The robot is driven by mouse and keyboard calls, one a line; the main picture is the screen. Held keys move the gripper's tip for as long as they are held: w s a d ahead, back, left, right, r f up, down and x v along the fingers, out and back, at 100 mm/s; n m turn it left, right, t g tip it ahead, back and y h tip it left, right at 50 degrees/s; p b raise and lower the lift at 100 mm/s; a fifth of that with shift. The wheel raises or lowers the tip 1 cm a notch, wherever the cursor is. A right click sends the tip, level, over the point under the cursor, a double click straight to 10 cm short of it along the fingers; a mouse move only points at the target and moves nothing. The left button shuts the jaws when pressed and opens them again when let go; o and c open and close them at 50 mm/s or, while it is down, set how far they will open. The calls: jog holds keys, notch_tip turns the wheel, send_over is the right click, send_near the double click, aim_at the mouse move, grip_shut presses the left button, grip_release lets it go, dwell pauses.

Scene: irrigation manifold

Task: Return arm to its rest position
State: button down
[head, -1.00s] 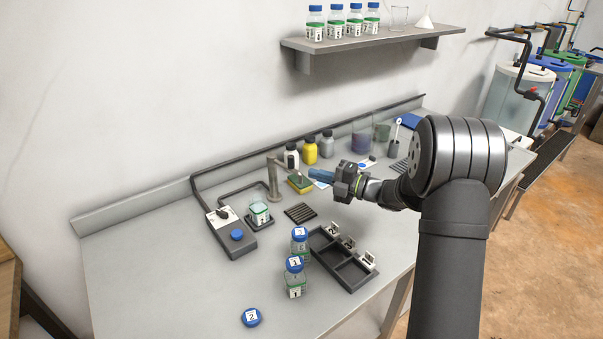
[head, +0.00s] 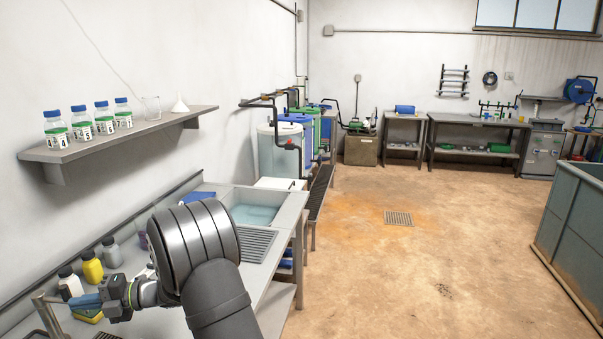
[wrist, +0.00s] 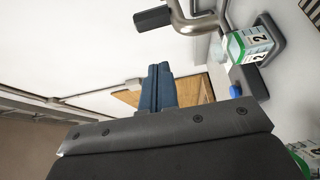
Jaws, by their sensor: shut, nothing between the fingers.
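My gripper (head: 84,302) shows at the lower left in the head view, above the bench. Its blue fingers are shut and empty. They point left, close to the metal spout (head: 48,318) and above a yellow and green sponge (head: 88,317). In the wrist view the shut fingers (wrist: 161,72) stand in the middle. There the spout (wrist: 192,22) is above them, and a bottle labelled 2 (wrist: 256,44) stands at the upper right.
The yellow bottle (head: 92,267) and its neighbours stand behind my gripper. The wall shelf (head: 120,137) holds several labelled bottles. A sink (head: 253,214) lies beyond my arm. The floor (head: 400,270) to the right is open. A blue button (wrist: 235,91) shows in the wrist view.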

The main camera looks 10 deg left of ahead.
jog(key=shift+w+a, duration=0.15)
jog(key=shift+a, duration=0.9)
jog(key=shift+w+a, duration=0.1)
jog(key=shift+a, duration=0.95)
jog(key=c, duration=2.2)
grip_release()
